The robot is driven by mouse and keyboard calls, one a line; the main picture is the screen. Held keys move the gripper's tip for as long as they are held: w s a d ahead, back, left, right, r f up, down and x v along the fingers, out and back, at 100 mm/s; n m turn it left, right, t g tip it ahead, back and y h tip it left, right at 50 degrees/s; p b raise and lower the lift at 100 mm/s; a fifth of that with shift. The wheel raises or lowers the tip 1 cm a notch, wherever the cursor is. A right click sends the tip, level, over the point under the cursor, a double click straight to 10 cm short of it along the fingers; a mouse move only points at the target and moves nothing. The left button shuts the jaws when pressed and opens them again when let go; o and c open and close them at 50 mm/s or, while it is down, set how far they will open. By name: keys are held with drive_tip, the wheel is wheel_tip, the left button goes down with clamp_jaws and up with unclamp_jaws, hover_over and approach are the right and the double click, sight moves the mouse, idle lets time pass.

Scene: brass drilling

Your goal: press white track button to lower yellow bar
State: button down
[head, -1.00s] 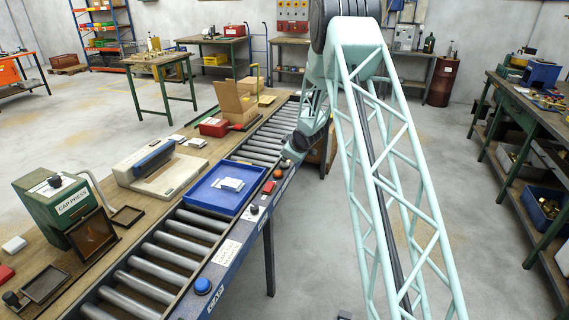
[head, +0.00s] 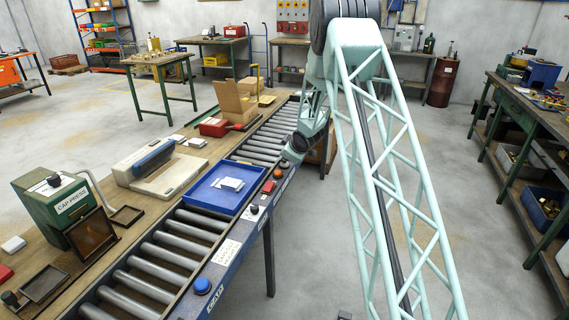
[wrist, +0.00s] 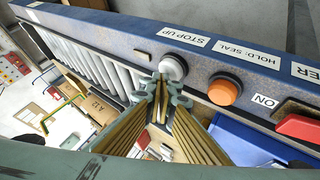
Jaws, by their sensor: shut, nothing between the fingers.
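The white track button (wrist: 174,67) sits on the blue side rail of the roller track in the wrist view, beside a label reading STOP UP. My gripper (wrist: 162,82) is shut and empty, its fingertips right at the button's lower left edge in the picture. I cannot tell whether they touch it. In the head view my wrist hides the button. A thin yellow bar (head: 257,80) stands raised near the far part of the track, beside a cardboard box. It also seems to show in the wrist view (wrist: 47,122).
An orange button (wrist: 224,90) and a red switch (wrist: 300,127) sit farther along the rail (wrist: 120,25). A blue tray (head: 208,199) with white items stands on the rollers. A blue button (head: 202,286) is on the near rail. The floor to the right is clear.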

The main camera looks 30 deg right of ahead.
drive_tip(key=shift+r, duration=0.2)
drive_tip(key=shift+r+p, duration=0.55)
drive_tip(key=shift+p, duration=0.1)
idle(0.3)
wheel_tip(320, 180, up, 6)
drive_tip(key=p, duration=0.5)
idle(0.4)
